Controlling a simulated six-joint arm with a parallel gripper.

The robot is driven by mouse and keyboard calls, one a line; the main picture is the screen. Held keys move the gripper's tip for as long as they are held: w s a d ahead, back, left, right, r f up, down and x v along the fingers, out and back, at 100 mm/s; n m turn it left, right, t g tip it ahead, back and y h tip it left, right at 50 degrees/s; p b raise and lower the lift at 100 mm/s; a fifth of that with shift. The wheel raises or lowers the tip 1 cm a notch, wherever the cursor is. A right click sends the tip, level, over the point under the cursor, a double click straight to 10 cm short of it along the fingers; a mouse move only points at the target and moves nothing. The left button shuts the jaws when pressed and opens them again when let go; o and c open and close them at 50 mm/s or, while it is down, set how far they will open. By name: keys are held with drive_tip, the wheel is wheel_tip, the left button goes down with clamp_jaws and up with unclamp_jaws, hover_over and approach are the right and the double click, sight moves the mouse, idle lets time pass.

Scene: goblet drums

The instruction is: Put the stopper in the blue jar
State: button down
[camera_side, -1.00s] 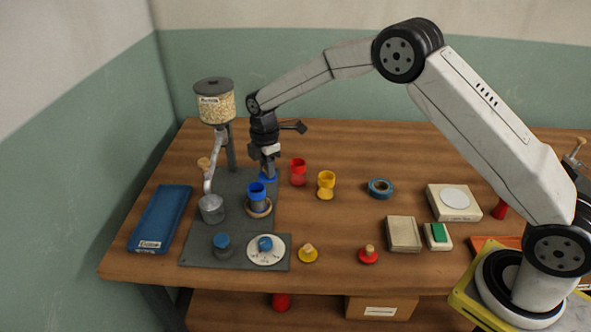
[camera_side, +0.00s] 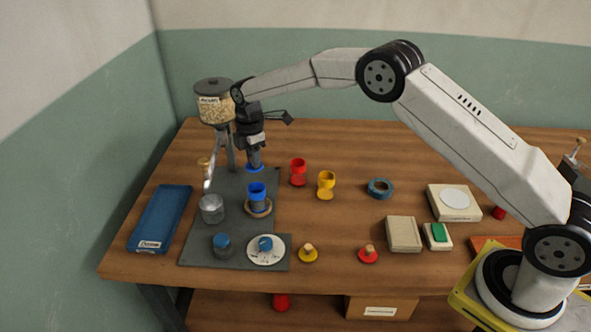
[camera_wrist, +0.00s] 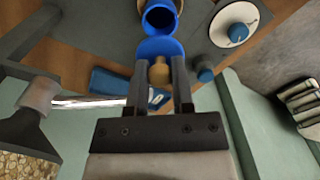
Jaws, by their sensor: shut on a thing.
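My gripper (camera_side: 253,157) is shut on the blue stopper (camera_side: 255,169). In the wrist view the fingers (camera_wrist: 159,80) grip its wooden knob (camera_wrist: 159,71), and its blue disc (camera_wrist: 160,47) shows beyond them. The stopper is held behind the blue jar (camera_side: 257,197), apart from it in the side view. The jar stands upright and open-topped in a tan ring on the grey mat. Its open mouth also shows in the wrist view (camera_wrist: 160,18), just past the disc.
A hopper of grain (camera_side: 214,103) with a metal spout arm stands close left of my gripper. A grey cup (camera_side: 211,208) is left of the jar. Red (camera_side: 298,173) and yellow (camera_side: 326,185) goblets stand to the right. A white dial (camera_side: 266,250) is in front.

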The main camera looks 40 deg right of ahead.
drive_tip(key=shift+f, duration=2.95)
drive_tip(key=shift+f, duration=0.2)
idle(0.3)
unclamp_jaws()
idle(0.4)
drive_tip(key=shift+r, duration=0.15)
drive_tip(key=shift+r, duration=3.35)
clamp_jaws()
